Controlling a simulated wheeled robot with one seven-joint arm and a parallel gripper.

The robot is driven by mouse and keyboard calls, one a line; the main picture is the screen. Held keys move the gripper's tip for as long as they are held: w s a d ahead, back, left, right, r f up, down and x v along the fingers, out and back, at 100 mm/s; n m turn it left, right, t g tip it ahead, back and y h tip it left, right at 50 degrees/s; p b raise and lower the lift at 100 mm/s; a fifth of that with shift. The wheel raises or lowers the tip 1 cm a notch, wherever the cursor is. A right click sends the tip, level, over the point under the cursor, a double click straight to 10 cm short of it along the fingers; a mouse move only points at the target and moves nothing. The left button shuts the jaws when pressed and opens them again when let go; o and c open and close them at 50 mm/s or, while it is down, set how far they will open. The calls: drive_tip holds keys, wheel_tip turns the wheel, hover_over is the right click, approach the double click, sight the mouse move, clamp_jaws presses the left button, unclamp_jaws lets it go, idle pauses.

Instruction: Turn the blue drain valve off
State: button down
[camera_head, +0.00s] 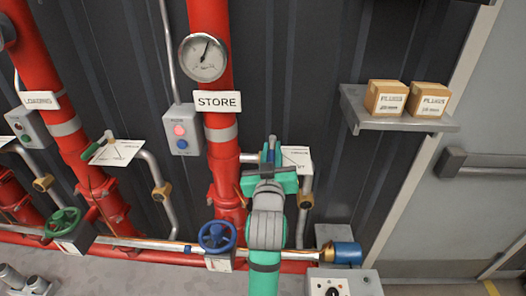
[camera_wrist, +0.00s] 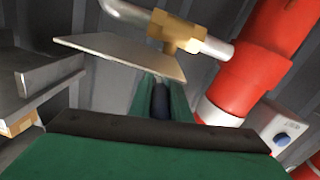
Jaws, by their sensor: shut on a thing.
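A narrow blue lever (camera_head: 271,156), which seems to be the drain valve's handle, shows between my gripper's fingers. My teal gripper (camera_head: 269,150) is shut on it, just right of the red STORE pipe. In the wrist view the fingers (camera_wrist: 161,92) close on a dark blue bar (camera_wrist: 160,102). A white label plate (camera_head: 297,158) sits behind the gripper, its lettering too small to read; it also shows in the wrist view (camera_wrist: 118,52). The brass valve body (camera_wrist: 175,32) is on a grey pipe above it. My gripper hides most of the lever in the head view.
A blue handwheel (camera_head: 217,236) is on the low pipe, left of my arm. A shelf (camera_head: 400,121) with two boxes juts out at right. The STORE pipe (camera_head: 222,155), a gauge (camera_head: 203,57) and a switch box (camera_head: 182,130) stand close on the left.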

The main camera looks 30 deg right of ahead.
idle(0.4)
drive_tip(key=c, duration=1.6)
unclamp_jaws()
drive_tip(key=shift+c, duration=0.2)
